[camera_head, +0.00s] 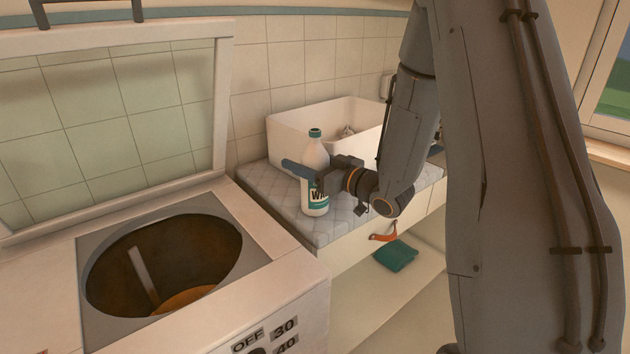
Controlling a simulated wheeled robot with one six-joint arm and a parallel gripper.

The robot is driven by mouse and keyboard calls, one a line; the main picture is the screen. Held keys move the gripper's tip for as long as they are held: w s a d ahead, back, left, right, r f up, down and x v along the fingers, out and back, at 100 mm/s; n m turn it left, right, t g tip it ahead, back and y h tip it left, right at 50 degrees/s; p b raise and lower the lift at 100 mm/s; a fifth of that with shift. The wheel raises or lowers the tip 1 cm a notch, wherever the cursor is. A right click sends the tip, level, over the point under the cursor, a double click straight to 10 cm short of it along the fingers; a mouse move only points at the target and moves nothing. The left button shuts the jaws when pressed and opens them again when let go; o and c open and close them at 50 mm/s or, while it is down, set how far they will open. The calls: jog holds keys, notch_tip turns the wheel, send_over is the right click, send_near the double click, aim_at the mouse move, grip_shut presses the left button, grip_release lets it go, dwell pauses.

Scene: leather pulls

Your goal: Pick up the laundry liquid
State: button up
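The laundry liquid (314,154) is a white bottle with a teal cap and a teal-and-white label. It stands upright on the grey diamond-patterned counter top (285,205), in front of a white basin. My gripper (302,170) reaches in from the right at the bottle's mid-height. One blue-grey finger crosses the near side of the bottle and sticks out past its left edge. The other finger is hidden, probably behind the bottle. I cannot tell whether the fingers press on the bottle.
The white basin (290,132) stands behind the bottle against the tiled wall. An open top-loading washing machine (275,245) is at left, its lid raised. An orange leather pull (383,236) hangs on the counter front. A folded teal cloth (397,256) lies on the shelf below.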

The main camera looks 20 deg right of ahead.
jog(key=c, duration=0.9)
jog(key=shift+c, duration=0.2)
jog(key=shift+r, duration=0.2)
